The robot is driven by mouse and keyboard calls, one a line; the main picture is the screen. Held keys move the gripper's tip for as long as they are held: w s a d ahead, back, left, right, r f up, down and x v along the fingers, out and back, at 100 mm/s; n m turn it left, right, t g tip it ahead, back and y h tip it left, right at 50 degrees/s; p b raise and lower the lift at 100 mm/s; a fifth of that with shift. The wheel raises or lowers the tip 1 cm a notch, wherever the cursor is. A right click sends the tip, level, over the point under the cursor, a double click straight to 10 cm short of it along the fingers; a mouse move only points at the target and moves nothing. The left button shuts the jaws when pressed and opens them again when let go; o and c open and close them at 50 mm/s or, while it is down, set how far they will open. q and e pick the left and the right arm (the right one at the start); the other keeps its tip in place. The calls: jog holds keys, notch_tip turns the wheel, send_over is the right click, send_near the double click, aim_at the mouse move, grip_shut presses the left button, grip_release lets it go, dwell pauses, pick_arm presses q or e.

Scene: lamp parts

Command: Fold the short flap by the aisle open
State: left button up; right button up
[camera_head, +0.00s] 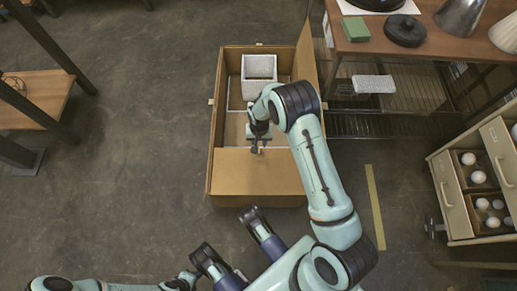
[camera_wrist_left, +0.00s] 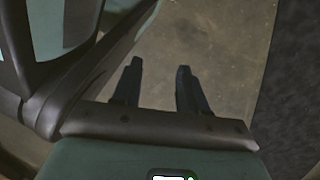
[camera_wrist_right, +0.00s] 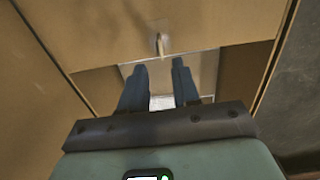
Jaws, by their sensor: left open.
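The open-topped cardboard box (camera_head: 216,110) stands on the floor. Its near short flap (camera_head: 255,178) lies flat across the near end of the box and also fills the top of the right wrist view (camera_wrist_right: 90,30). A small tab (camera_wrist_right: 159,44) sticks out from the flap's inner edge. My right gripper (camera_head: 256,148) is over that edge. In the right wrist view its fingers (camera_wrist_right: 159,68) are apart, with the tab just beyond the tips and nothing between them. My left gripper (camera_wrist_left: 158,78) is open and empty over bare floor, away from the box.
The right long flap (camera_head: 306,58) stands up. A white square container (camera_head: 259,67) sits in the box's far end. A wooden table (camera_head: 425,40) and wire shelf (camera_head: 395,95) are at right. Drawers (camera_head: 452,195) with bulbs stand farther right. The floor left of the box is clear.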

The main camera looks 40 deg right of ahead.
notch_tip(320, 180, down, 7)
jog(key=shift+r+b, duration=0.2)
jog(key=shift+b, duration=0.65)
pick_arm(q)
jog(key=shift+g, duration=0.7)
jog(key=s, duration=0.1)
jog(key=s+f, duration=0.2)
jog(key=s, duration=0.1)
jog(key=shift+a, duration=0.25)
pick_arm(e)
grip_shut()
